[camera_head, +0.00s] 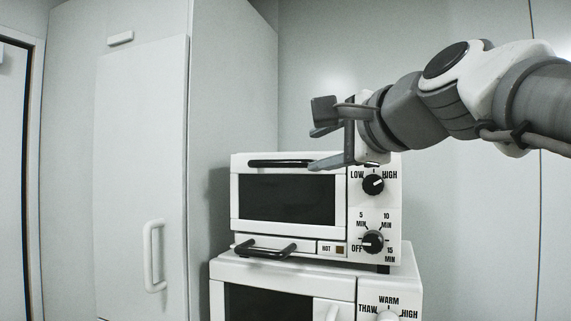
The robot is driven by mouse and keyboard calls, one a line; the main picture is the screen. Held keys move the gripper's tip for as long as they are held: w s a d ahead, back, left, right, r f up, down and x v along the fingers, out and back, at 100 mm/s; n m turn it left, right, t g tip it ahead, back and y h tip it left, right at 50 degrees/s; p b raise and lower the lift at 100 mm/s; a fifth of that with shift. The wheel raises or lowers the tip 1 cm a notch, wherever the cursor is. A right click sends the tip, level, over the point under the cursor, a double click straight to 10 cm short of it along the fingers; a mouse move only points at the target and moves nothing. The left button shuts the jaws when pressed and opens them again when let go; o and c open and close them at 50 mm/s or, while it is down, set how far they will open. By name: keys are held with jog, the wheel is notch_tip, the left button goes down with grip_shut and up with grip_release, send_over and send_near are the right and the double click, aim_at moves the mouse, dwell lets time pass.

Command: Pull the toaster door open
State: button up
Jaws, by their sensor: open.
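The white toaster oven (374,215) stands on top of another white appliance. Its door (236,201), with a dark window (285,198), looks closed. A black bar handle (280,163) runs along the top of the door. My gripper (322,136) is open and empty, reaching in from the right with its fingers pointing left. It is at the upper right of the door, and its lower finger overlaps the right end of the handle in the picture. I cannot tell whether it touches the handle. Part of the toaster's top right is hidden behind my gripper.
The toaster front has two dark knobs (373,184) and a lower black tray handle (266,248). Below it is a white microwave-like appliance (285,272). A tall white cabinet (142,180) stands to the left. A plain wall is behind.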

aim_at(279, 163)
jog(key=p+x, duration=0.3)
jog(key=x, duration=1.4)
jog(key=shift+w+a, duration=0.1)
jog(key=shift+w, duration=0.1)
grip_shut()
dwell(0.8)
